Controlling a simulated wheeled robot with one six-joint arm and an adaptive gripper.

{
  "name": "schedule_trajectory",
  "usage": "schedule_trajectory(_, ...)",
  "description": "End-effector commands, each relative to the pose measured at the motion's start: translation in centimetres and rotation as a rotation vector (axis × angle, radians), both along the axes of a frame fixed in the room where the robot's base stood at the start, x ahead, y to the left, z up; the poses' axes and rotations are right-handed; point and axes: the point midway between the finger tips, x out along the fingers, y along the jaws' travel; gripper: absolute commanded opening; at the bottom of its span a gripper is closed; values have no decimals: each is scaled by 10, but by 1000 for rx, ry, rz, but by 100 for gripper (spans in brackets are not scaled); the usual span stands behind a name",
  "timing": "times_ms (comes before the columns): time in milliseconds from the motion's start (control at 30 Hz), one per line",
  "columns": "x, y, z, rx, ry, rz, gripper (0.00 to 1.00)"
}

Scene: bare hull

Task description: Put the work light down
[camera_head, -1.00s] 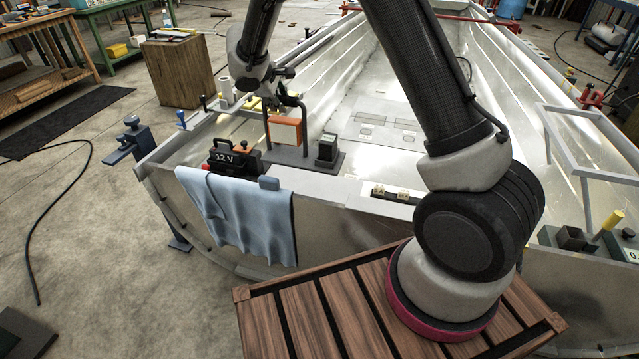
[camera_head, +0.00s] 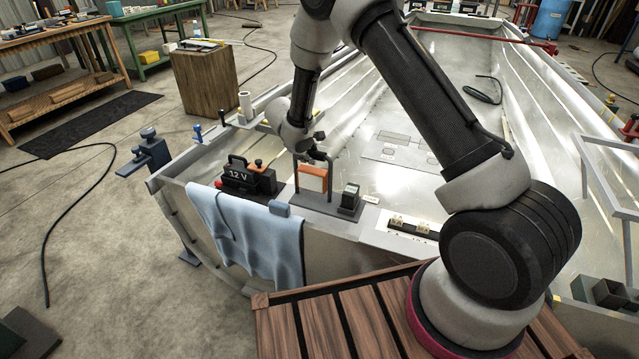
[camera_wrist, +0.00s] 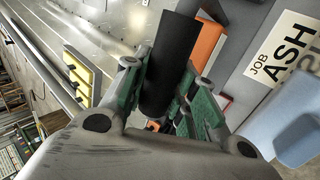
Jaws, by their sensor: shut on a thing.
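The work light has an orange lamp (camera_head: 312,178) in a dark grey frame, on a dark base plate (camera_head: 325,205) that also carries a small black box (camera_head: 349,198). It stands upright over the near deck of the hull, right of the 12 V battery. Whether the plate touches the deck cannot be told. My gripper (camera_head: 318,156) is at the top of the frame. In the wrist view my gripper (camera_wrist: 165,105) is shut on a black bar (camera_wrist: 172,60), the light's handle, with the orange lamp (camera_wrist: 209,45) beside it. The arm partly hides the light.
The black 12 V battery (camera_head: 248,178) stands close left on the deck. A terminal strip (camera_head: 412,226) lies to the right. The wrist view shows a printed label (camera_wrist: 282,65).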

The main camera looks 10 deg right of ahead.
Motion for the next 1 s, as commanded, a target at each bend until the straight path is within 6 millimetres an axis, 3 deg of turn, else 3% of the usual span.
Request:
schedule_trajectory(200, 1, 0, -34, -1, -2, 0, 0)
schedule_trajectory(433, 1, -1, -49, -1, -3, -1, 0)
schedule_trajectory(667, 1, -1, -77, -1, -3, -1, 0)
schedule_trajectory(1000, 1, 0, -81, -1, -3, 0, 0)
